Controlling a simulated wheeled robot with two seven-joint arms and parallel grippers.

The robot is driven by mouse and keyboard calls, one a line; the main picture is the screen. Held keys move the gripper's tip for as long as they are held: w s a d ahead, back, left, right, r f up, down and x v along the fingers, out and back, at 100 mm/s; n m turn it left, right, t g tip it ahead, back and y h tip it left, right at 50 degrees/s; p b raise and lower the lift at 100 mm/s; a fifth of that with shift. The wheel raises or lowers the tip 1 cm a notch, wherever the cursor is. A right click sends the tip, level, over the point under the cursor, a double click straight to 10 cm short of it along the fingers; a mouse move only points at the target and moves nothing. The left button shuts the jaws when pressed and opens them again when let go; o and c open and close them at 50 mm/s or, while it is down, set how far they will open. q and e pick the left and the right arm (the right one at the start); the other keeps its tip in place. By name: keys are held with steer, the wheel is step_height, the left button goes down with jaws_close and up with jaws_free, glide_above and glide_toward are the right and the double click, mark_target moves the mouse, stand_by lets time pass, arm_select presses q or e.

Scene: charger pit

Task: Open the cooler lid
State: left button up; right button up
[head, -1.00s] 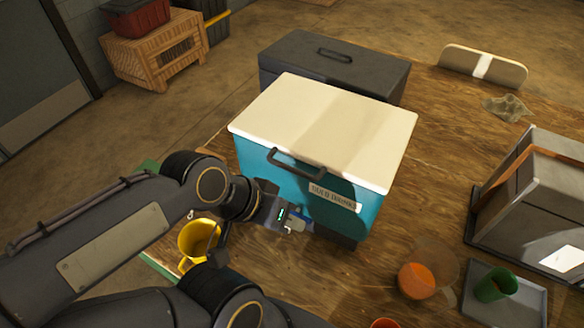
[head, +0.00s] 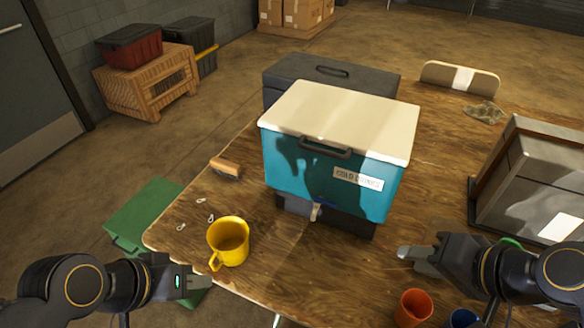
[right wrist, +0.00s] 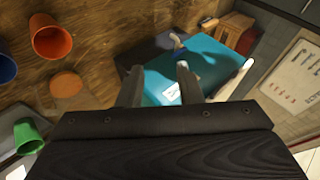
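The teal cooler (head: 330,185) stands on a dark base on the wooden table, with its white lid (head: 345,118) lying shut on top. A dark handle (head: 325,148) is at the lid's front edge. The cooler also shows in the right wrist view (right wrist: 212,62). My left gripper (head: 205,284) is at the lower left, in front of the yellow mug and apart from the cooler; its finger gap is not clear. My right gripper (head: 405,256) is right of and in front of the cooler, touching nothing visible. In the right wrist view its fingers (right wrist: 156,74) are apart and empty.
A yellow mug (head: 229,243) and a brown block-like item (head: 226,168) are left of the cooler. An orange cup (head: 413,307) and blue cup (head: 463,318) are at the front right. A dark chest (head: 285,75) stands close behind, a grey metal box (head: 530,180) to the right.

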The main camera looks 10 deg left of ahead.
steer(key=w+a+m+y+b, duration=0.3)
steer(key=w+a+b, duration=0.15)
steer(key=w, duration=0.35)
steer(key=m+t+y+b, duration=0.3)
steer(key=m+b, duration=0.1)
steer(key=m, duration=0.3)
glide_toward(332, 154)
steer(key=f+x, duration=0.1)
steer(key=x, duration=0.3)
steer(key=shift+r+y, duration=0.25)
steer(key=shift+y, duration=0.05)
steer(key=shift+w+a, duration=0.25)
steer(key=shift+a, duration=0.1)
steer(key=x, duration=0.6)
steer(key=shift+w+a+f, duration=0.1)
steer(key=shift+w+a, duration=0.05)
steer(key=shift+a, duration=0.05)
jaws_close()
